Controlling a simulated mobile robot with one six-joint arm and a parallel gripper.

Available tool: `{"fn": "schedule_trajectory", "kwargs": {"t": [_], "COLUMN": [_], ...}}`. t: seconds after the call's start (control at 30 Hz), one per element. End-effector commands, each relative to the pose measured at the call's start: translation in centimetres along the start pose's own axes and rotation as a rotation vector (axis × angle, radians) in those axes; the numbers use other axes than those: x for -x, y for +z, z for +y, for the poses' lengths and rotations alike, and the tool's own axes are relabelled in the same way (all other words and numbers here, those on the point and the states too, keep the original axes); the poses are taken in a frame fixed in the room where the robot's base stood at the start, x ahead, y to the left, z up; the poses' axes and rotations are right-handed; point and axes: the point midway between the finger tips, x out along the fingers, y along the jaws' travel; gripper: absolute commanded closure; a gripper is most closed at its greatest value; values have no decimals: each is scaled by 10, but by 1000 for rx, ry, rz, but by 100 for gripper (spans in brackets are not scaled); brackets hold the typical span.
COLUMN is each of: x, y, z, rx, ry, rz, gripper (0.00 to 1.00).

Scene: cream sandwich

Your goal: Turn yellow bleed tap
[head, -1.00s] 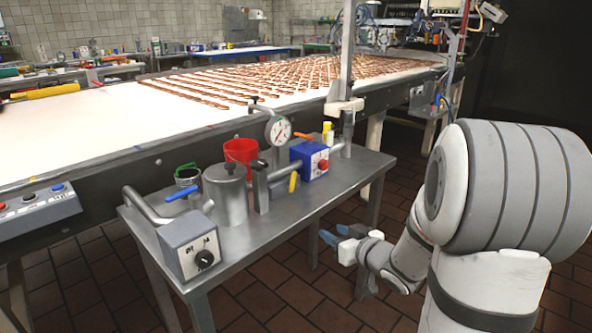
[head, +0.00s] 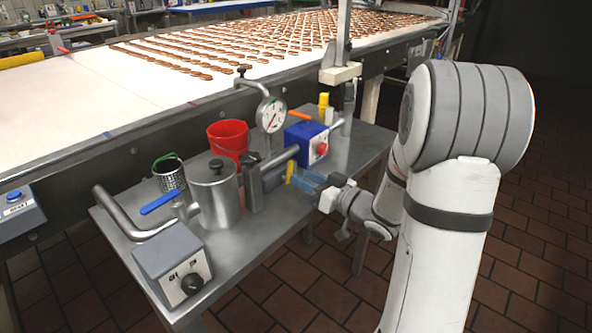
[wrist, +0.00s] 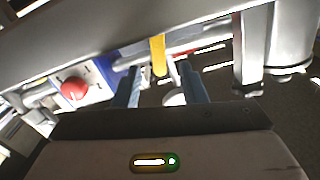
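The yellow bleed tap (head: 289,172) is a small upright lever on the pipe at the steel table's front side, right of the metal canister (head: 214,190). My gripper (head: 303,179), with blue fingers, is just right of the tap in the head view. In the wrist view the yellow tap (wrist: 158,54) appears between the tips of my gripper (wrist: 160,74). The fingers are apart with a clear gap on both sides of the tap. I cannot tell how far the tap reaches in between them.
A blue box with a red knob (head: 307,143), a pressure gauge (head: 271,115) and a red bucket (head: 228,138) stand behind the tap. A blue-handled valve (head: 160,202) and a grey control box (head: 173,265) are at the left. The conveyor (head: 120,100) runs behind the table.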

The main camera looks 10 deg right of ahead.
Motion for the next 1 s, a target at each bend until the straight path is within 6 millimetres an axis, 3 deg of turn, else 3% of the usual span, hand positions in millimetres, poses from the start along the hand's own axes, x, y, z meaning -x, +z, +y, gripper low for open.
{"fn": "schedule_trajectory", "kwargs": {"t": [0.1,0.3,0.63,1.0], "x": [-20,-39,-42,-42], "y": [1,0,0,0], "z": [0,2,3,3], "rx": [0,1,0,0], "ry": [-1,5,8,9], "rz": [0,1,1,1], "gripper": [62,62,62,92]}}
